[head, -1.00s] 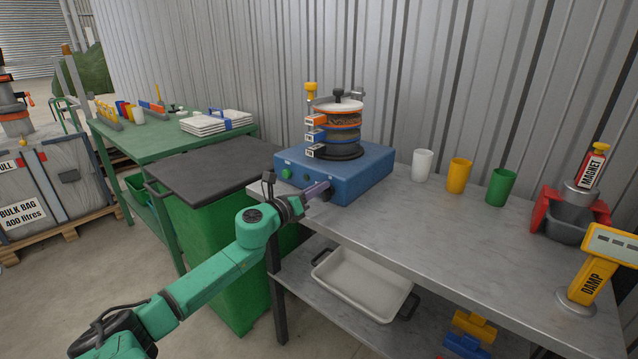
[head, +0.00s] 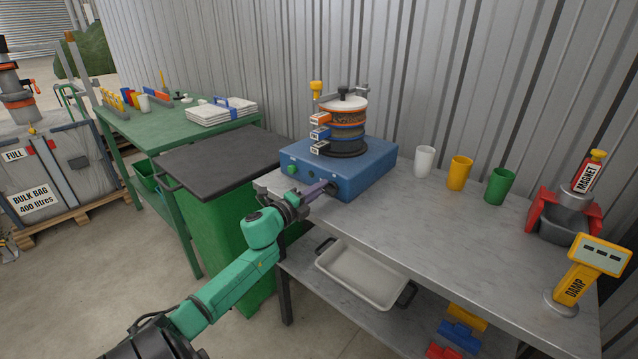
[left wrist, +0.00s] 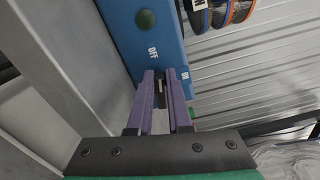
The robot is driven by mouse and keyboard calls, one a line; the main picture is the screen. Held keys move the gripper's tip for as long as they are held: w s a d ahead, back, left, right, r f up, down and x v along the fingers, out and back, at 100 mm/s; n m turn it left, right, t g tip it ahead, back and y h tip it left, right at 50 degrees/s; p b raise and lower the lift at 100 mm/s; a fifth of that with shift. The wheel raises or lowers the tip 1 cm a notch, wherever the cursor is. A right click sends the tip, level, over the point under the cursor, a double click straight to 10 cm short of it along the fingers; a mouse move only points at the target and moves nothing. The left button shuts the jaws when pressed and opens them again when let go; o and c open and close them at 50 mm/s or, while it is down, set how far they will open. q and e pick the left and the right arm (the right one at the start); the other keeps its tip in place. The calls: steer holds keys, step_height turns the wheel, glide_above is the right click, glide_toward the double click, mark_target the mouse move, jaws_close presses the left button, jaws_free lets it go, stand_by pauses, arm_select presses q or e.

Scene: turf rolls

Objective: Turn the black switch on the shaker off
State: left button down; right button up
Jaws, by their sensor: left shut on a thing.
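The shaker is a blue box (head: 350,172) with a stack of sieves (head: 345,125) on top, at the back of the metal bench. My left gripper (head: 326,188) is at the shaker's front face, near its right end. In the left wrist view its two purple fingers (left wrist: 163,82) are closed around the small black switch (left wrist: 161,89), which is mostly hidden between them. White OFF lettering (left wrist: 153,53) and ON lettering (left wrist: 185,76) show on the blue panel near the fingertips. I cannot tell which way the switch points. My right gripper is out of view.
A green bin with a dark lid (head: 215,165) stands left of the bench. White (head: 424,162), yellow (head: 459,173) and green (head: 498,186) cups stand right of the shaker. A white tray (head: 360,276) lies on the shelf below. The bench front is clear.

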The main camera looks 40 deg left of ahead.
arm_select(q)
steer(key=shift+d+f+n+p, duration=0.1)
steer(key=shift+f+n+p, duration=0.15)
steer(key=shift+n, duration=0.3)
steer(key=shift+d+f+n+p, duration=0.15)
steer(key=shift+n+p, duration=0.15)
steer(key=shift+n, duration=0.25)
steer(key=c, duration=0.8)
jaws_free()
steer(key=shift+w, duration=0.1)
steer(key=shift+c, duration=0.2)
steer(key=shift+r, duration=0.15)
steer(key=shift+a, duration=0.15)
steer(key=s, duration=1.4)
steer(key=shift+s+d, duration=0.2)
steer(key=shift+s, duration=0.1)
